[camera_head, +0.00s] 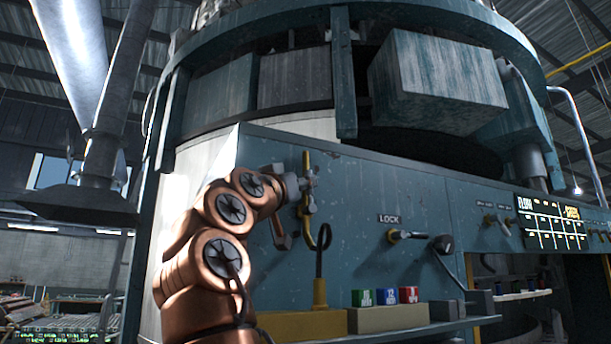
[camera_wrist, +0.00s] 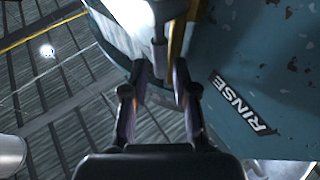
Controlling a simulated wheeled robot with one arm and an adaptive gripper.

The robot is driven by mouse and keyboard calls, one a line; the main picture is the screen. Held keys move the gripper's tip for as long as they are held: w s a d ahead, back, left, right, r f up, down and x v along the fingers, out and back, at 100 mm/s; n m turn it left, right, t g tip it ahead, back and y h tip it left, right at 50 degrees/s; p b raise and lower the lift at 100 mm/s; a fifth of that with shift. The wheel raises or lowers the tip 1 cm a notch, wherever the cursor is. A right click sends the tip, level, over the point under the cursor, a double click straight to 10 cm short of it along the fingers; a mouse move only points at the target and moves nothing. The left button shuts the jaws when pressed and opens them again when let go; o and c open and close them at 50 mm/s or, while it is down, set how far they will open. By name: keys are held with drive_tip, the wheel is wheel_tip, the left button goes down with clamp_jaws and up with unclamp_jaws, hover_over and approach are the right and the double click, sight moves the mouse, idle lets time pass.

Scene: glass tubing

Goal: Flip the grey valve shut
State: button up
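My gripper (camera_head: 296,186) is up against the blue-green panel, in front of a yellow pipe, and is small in the head view. In the wrist view my gripper (camera_wrist: 159,72) has its two dark fingers apart, so it is open. A pale grey rod-like part (camera_wrist: 158,48), which looks like the grey valve's handle, ends at or just beyond the gap between the fingertips. I cannot tell whether the fingers touch it. In the head view the grey valve is mostly hidden by or merged with my gripper. A RINSE label (camera_wrist: 240,103) is right of the fingers.
A yellow pipe (camera_head: 325,236) runs down the panel beside my gripper. A LOCK label (camera_head: 389,218) with a grey lever (camera_head: 405,236) is to the right. Below, a shelf (camera_head: 400,331) holds green, blue (camera_head: 387,297) and red small boxes. Open space lies left of the panel.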

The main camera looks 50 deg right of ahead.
drive_tip(key=x, duration=0.2)
drive_tip(key=shift+w+d+p, duration=0.1)
drive_tip(key=shift+d+p, duration=0.25)
drive_tip(key=shift+p, duration=0.05)
clamp_jaws()
